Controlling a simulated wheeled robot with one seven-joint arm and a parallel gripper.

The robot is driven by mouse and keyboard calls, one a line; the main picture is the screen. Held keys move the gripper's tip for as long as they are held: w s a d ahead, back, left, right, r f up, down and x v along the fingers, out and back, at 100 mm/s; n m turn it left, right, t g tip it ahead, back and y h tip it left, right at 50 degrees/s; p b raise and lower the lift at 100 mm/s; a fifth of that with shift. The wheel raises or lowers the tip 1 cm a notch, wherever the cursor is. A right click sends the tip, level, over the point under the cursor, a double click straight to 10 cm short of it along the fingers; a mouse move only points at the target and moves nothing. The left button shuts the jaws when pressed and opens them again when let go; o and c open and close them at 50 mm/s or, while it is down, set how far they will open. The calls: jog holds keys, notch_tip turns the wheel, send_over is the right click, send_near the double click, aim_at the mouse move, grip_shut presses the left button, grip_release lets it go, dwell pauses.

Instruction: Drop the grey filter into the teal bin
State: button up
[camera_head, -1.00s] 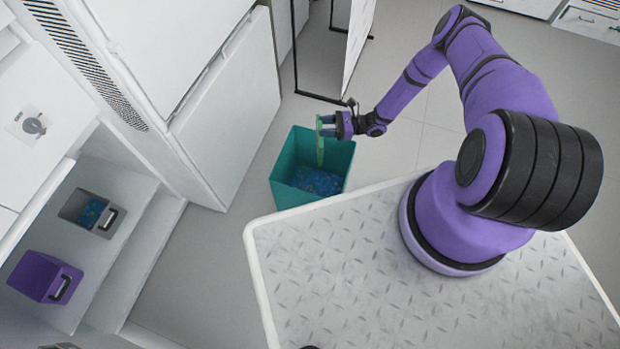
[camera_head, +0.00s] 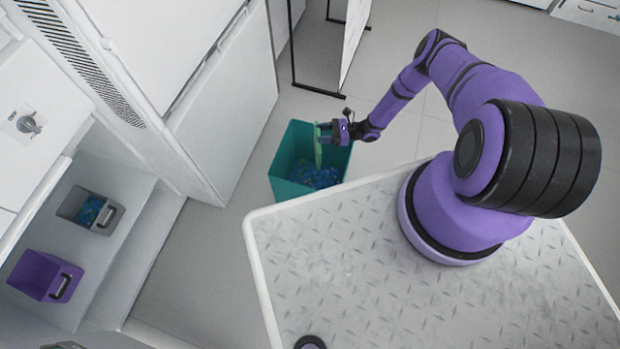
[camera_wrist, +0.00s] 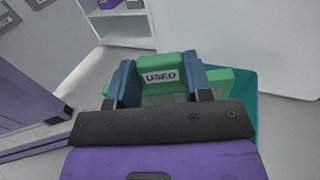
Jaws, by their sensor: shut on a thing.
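The teal bin (camera_head: 290,190) stands on the floor beyond my platform, open at the top, with blue speckled matter inside. Its rim also shows at the right in the wrist view (camera_wrist: 245,82). My gripper (camera_head: 325,132) is over the bin's mouth, shut on the filter (camera_head: 318,148). The filter hangs upright, with its lower end inside the bin's outline in the head view. It looks green rather than grey. In the wrist view its green top (camera_wrist: 160,66) bears a "USED" label and sits between my two blue fingers. Its far side is hidden.
White cabinets (camera_head: 225,110) stand close left of the bin. A black-framed panel (camera_head: 345,45) stands behind it. On a low shelf at left are a grey bin (camera_head: 70,206) with blue matter and a purple bin (camera_head: 35,272). Floor right of the bin is clear.

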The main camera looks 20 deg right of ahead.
jog(key=o, duration=1.2)
jog(key=shift+o, duration=0.2)
jog(key=v, duration=1)
jog(key=shift+d, duration=0.4)
